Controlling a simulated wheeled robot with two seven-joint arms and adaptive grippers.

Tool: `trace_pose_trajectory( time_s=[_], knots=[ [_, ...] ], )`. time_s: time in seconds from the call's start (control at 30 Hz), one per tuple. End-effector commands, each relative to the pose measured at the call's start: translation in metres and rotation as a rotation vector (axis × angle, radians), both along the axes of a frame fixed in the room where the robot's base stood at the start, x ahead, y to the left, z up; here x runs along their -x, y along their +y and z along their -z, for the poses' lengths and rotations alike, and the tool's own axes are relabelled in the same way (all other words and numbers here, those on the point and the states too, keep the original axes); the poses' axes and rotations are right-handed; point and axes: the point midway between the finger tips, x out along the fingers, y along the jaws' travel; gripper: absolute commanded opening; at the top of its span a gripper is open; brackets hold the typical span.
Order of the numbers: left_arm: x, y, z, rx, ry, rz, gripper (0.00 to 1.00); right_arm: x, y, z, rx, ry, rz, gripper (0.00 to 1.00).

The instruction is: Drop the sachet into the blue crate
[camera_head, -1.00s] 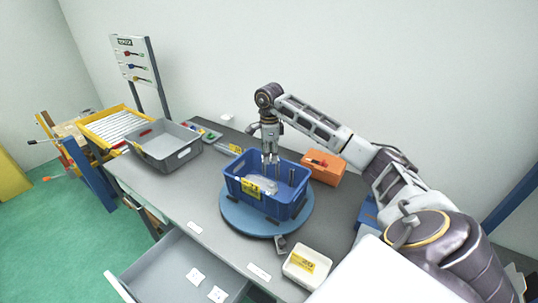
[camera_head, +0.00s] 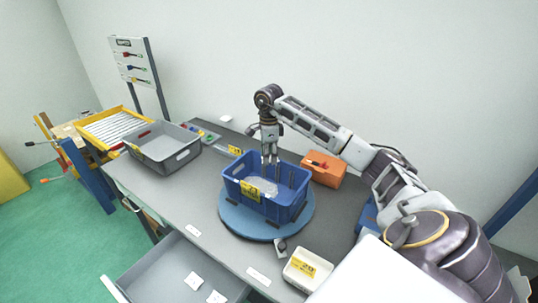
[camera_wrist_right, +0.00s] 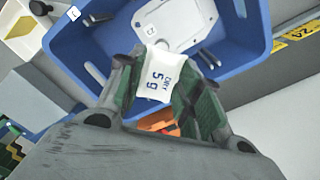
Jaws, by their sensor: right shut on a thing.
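The sachet (camera_wrist_right: 158,78) is small and white with "DRY 5g" printed on it, seen in the right wrist view. My right gripper (camera_head: 270,160) is shut on it, with a dark green finger on each side of it. The blue crate (camera_head: 286,212) stands on a round blue turntable (camera_head: 236,217). The gripper points down above the crate's opening, and the crate also shows in the wrist view (camera_wrist_right: 240,38). A pale grey casting (camera_head: 262,186) lies inside the crate. The sachet cannot be made out in the head view. My left gripper is not in view.
An orange bin (camera_head: 328,176) stands behind the crate at the right. A white box (camera_head: 303,274) with a yellow label is at the front right. A grey tray (camera_head: 187,157) stands at the left. An open drawer (camera_head: 172,274) sticks out at the front.

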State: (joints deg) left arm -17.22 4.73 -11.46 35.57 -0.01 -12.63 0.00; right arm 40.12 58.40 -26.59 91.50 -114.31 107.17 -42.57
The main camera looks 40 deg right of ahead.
Motion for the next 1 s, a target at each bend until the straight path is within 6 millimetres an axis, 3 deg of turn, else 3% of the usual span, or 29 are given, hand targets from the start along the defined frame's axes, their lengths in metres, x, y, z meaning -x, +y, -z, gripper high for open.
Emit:
trace_pose_trajectory(
  time_s=[0.6,1.0],
  knots=[
    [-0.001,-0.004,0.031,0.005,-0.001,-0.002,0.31,0.0,0.0,0.045,0.0,0.0,0.0,0.19],
    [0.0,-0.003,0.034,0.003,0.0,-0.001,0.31,0.0,0.0,0.051,0.0,0.0,0.0,0.19]
  ],
)
